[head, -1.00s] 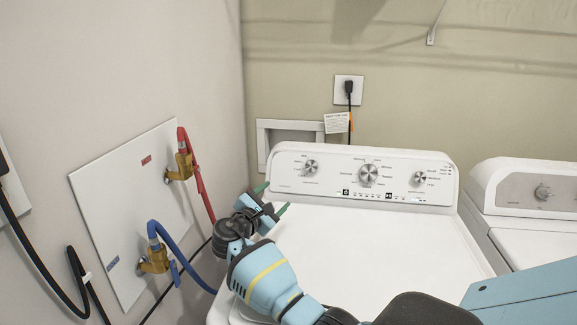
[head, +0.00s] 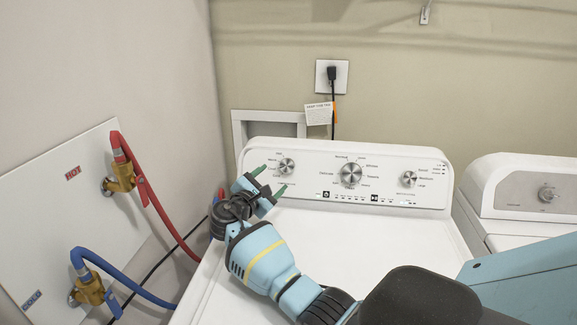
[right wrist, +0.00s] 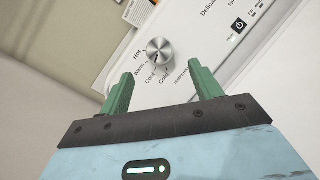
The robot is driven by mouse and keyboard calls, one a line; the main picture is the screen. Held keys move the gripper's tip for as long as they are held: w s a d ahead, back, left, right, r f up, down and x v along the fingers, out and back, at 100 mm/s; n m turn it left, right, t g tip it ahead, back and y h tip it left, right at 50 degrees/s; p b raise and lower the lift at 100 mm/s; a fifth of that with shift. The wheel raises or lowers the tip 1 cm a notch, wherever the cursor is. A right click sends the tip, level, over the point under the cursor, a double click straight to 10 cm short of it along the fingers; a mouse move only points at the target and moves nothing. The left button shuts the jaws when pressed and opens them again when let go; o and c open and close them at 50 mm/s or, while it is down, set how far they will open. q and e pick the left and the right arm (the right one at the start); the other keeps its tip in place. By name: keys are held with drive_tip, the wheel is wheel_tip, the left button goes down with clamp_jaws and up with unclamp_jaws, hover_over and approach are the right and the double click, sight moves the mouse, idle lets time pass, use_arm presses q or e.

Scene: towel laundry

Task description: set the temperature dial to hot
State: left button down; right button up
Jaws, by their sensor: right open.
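The temperature dial (head: 286,166) is the small silver knob at the left end of the white washer's control panel (head: 318,190). In the right wrist view the dial (right wrist: 160,51) has Hot, Warm, Cool and Cold printed around its left and lower side. I cannot tell for sure which label it points to. My right gripper (head: 271,180) is open and empty, just in front of the dial and slightly to its left. In the right wrist view its green fingers (right wrist: 160,75) stand apart below the dial, not touching it. My left gripper is not in view.
A larger knob (head: 351,174) and another small knob (head: 407,179) sit further right on the panel. A second machine (head: 520,190) stands at the right. Red (head: 150,190) and blue (head: 130,283) hoses run from the left wall. The washer's top is clear beyond my arm.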

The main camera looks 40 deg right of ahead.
sight(286, 166)
drive_tip(key=x, duration=0.7)
drive_tip(key=shift+w+d+b, duration=0.1)
drive_tip(key=shift+d+b, duration=0.2)
drive_tip(key=shift+d, duration=0.1)
drive_tip(key=c, duration=1)
